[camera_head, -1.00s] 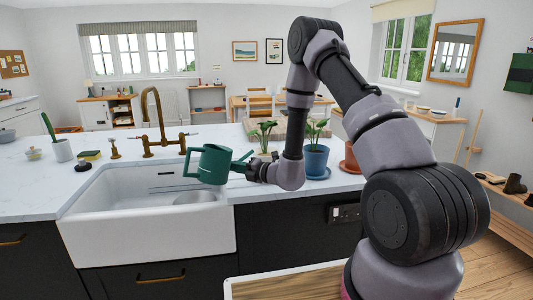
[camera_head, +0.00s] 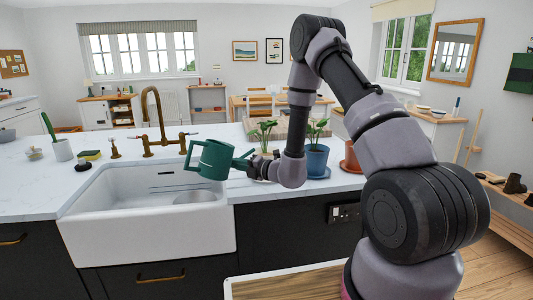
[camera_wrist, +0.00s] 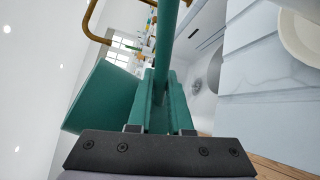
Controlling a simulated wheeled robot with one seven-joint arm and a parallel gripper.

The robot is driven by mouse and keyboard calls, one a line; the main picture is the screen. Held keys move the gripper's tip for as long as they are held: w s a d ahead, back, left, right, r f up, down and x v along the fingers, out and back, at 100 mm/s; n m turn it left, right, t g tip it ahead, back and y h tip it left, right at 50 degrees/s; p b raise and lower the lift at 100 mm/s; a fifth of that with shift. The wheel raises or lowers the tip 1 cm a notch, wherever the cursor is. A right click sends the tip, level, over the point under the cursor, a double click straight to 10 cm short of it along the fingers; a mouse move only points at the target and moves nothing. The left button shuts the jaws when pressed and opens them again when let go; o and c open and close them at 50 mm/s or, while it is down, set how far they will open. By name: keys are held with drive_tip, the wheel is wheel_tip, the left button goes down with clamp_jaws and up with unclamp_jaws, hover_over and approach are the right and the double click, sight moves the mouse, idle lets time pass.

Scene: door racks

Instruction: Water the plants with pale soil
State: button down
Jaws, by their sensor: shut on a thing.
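A green watering can (camera_head: 212,160) hangs over the right part of the sink, with its looped handle on the left. My gripper (camera_head: 250,168) is shut on the can at its right side. In the wrist view the green can (camera_wrist: 105,98) fills the middle, between the fingers of my gripper (camera_wrist: 160,130). A leafy plant (camera_head: 263,130) stands on the counter behind my arm, its pot mostly hidden. Another plant (camera_head: 318,130) stands in a blue pot (camera_head: 316,160) on a blue saucer. A terracotta pot (camera_head: 350,158) is partly hidden by my arm. No soil colour can be made out.
The white sink (camera_head: 150,235) is below the can, with a brass tap (camera_head: 158,125) behind it. The counter front right of the sink is clear.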

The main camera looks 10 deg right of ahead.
drive_tip(key=shift+w+d+r+m, duration=0.2)
drive_tip(key=shift+r+m, duration=0.2)
drive_tip(key=shift+r, duration=0.25)
idle(1.4)
drive_tip(key=shift+s, duration=0.1)
